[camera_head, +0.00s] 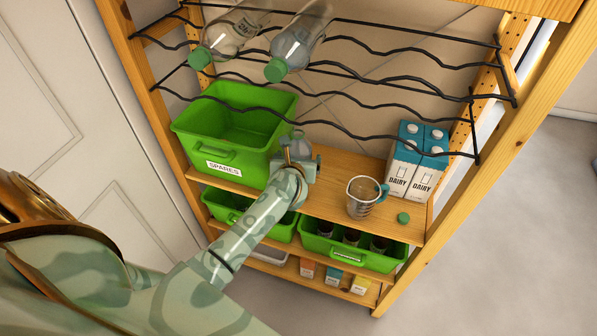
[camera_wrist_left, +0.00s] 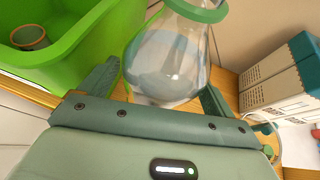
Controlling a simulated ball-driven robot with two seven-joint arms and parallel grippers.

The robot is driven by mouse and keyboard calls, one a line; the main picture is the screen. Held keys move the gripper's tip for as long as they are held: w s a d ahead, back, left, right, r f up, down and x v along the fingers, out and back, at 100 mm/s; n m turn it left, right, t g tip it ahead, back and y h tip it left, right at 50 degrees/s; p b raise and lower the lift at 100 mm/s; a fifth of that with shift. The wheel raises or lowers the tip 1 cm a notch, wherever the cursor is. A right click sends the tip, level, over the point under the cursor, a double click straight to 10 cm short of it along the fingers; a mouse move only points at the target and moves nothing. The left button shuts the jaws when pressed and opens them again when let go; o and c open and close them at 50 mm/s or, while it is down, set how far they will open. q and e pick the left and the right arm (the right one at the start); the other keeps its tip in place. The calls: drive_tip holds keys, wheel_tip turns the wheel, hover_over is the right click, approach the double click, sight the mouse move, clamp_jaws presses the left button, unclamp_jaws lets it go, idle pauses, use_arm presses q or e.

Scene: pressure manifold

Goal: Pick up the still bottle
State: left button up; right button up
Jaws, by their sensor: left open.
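A clear bottle (camera_wrist_left: 168,62) with a green ring at its neck stands between the open fingers of my left gripper (camera_wrist_left: 160,95) in the left wrist view. I cannot tell whether the fingers touch it. In the head view my left gripper (camera_head: 299,165) is at the middle shelf, and a small part of this bottle (camera_head: 300,142) shows behind it. I cannot read which bottle is still. My right gripper is not in view.
A green bin marked SPARES (camera_head: 215,152) stands left of the gripper. Right of it are a measuring jug (camera_head: 362,198), a loose green cap (camera_head: 403,218) and two dairy cartons (camera_head: 402,170). Green bins (camera_head: 345,252) fill the shelf below. The wire rack (camera_head: 390,85) hangs above.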

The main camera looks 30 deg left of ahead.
use_arm(q)
drive_tip(key=shift+w+a+f, duration=0.2)
drive_tip(key=shift+w, duration=0.2)
drive_tip(key=shift+s+r, duration=0.1)
drive_tip(key=shift+c, duration=1.2)
drive_tip(key=c, duration=1.5)
clamp_jaws()
drive_tip(key=shift+r, duration=0.25)
